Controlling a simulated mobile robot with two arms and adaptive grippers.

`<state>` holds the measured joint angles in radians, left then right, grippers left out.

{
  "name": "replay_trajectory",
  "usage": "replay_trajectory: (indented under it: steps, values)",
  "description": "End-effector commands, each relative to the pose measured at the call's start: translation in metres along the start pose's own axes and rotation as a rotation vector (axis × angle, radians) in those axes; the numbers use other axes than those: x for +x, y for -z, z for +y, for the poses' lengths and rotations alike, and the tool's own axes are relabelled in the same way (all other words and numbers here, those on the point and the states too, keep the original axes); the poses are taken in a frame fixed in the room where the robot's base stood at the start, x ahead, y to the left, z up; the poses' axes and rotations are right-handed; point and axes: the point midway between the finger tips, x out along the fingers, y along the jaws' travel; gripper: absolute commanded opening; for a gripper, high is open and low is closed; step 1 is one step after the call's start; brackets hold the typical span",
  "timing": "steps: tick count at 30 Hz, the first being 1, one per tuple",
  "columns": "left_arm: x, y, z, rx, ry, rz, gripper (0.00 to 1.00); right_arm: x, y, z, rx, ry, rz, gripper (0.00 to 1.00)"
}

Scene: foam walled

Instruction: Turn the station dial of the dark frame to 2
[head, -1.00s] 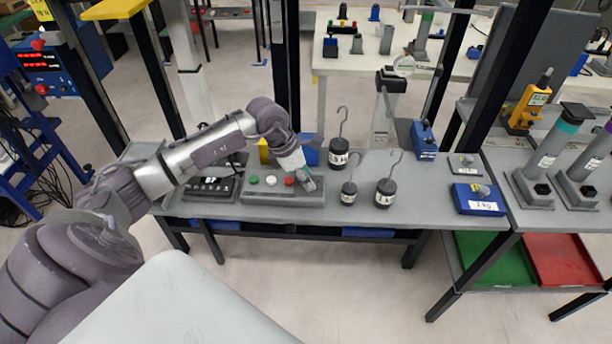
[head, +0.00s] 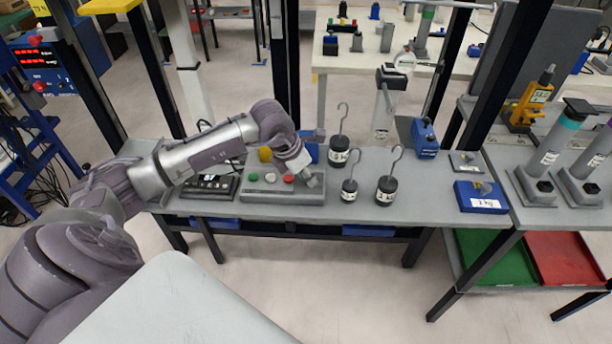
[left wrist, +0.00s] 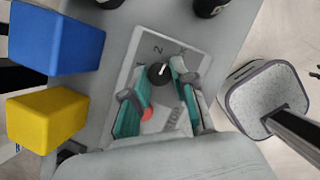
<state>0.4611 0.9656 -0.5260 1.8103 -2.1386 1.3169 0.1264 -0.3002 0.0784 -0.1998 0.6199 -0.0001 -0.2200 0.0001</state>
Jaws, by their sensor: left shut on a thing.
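The station dial (left wrist: 159,74) is a small black knob with a white pointer mark, on a grey panel (left wrist: 196,56) with printed figures. In the left wrist view the mark points up and slightly right, close to the printed 2 (left wrist: 158,50). My left gripper (left wrist: 155,82) has its teal-lined fingers on either side of the dial and is shut on it. In the head view my left gripper (head: 312,181) is at the right end of the grey button box (head: 262,196) and hides the dial. My right gripper is not in view.
A red button (head: 289,179) sits just left of the gripper, with white and green ones beyond. Hooked black weights (head: 386,190) stand right of the box. Blue (left wrist: 55,38) and yellow (left wrist: 45,117) blocks are close by. Black posts (head: 285,70) rise behind the bench.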

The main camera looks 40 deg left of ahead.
Motion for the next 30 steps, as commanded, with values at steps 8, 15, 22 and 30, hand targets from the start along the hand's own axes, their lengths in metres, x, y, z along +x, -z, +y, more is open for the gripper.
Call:
replay_trajectory:
  steps: [8, 15, 22, 30]
  values:
    - [0.002, -0.001, -0.002, -0.238, -0.100, -0.003, 0.00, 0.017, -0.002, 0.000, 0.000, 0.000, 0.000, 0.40]
    - [0.001, -0.002, -0.003, -0.418, -0.175, -0.005, 0.00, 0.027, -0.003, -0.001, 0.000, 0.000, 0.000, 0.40]
    - [0.001, -0.002, -0.004, -0.537, -0.224, -0.003, 0.00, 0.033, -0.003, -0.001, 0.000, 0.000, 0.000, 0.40]
    - [0.000, -0.003, -0.004, -0.603, -0.250, -0.004, 0.00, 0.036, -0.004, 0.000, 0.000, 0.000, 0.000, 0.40]
